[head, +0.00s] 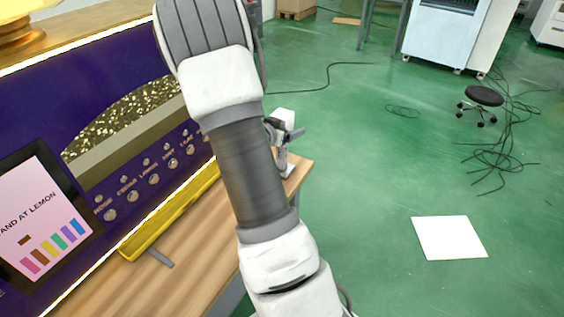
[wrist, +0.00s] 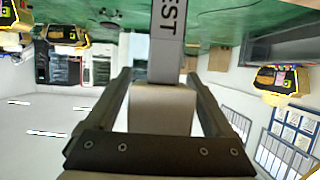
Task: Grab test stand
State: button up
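The test stand (wrist: 166,40) is between the fingers of my gripper (wrist: 160,90) in the wrist view. It shows a grey plate with dark letters reading "EST" and a white block (wrist: 160,112) nearer to me. Both fingertips lie against the sides of this block, with no clear gap at the tips. In the head view, a small white and grey stand (head: 284,116) is by the corner of the wooden counter. My arm covers much of the area there, and my fingers cannot be made out clearly.
The wooden counter (head: 188,281) runs along a dark blue vending machine (head: 75,115) with a row of knobs, a yellow ledge and a lit screen (head: 45,215). A black stool (head: 484,96), loose cables and a white sheet (head: 448,238) are on the green floor at right.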

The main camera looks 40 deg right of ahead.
grip_shut()
jog(key=shift+r, duration=0.2)
dwell(0.4)
